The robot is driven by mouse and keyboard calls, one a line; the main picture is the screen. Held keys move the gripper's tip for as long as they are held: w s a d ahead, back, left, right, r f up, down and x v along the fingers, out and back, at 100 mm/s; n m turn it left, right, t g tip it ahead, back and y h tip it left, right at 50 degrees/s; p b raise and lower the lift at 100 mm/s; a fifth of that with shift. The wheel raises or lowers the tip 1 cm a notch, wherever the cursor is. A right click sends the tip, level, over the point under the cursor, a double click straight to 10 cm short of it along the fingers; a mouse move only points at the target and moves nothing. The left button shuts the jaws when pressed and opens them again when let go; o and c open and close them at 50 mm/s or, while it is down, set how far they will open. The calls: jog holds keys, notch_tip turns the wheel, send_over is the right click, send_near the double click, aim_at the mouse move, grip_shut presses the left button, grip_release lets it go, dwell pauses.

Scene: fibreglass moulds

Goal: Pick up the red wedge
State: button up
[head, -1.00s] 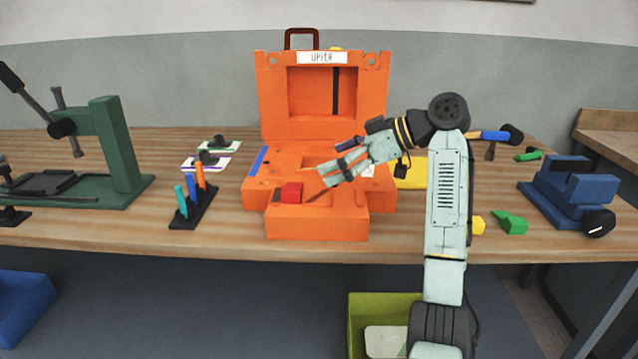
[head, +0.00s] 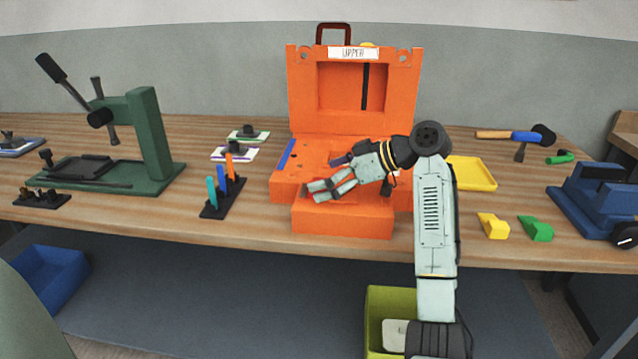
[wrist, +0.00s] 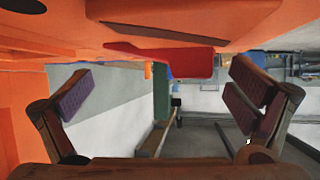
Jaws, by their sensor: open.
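The red wedge (wrist: 165,58) shows in the wrist view at the top centre, against the orange mould. My gripper (wrist: 162,82) is open, with one finger on each side of the wedge in that picture. I cannot tell whether either finger touches it. In the head view my gripper (head: 313,192) is low over the front of the orange mould (head: 342,222).
The mould's raised lid (head: 302,90) stands behind my arm. A rack of coloured pegs (head: 222,200) is left of the mould. A yellow tray (head: 472,174), a yellow block (head: 493,226) and a green wedge (head: 536,229) lie to the right. A green press (head: 150,135) stands far left.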

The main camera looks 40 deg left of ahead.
jog(key=shift+c, duration=0.4)
jog(key=shift+f, duration=0.15)
grip_shut()
dwell(0.9)
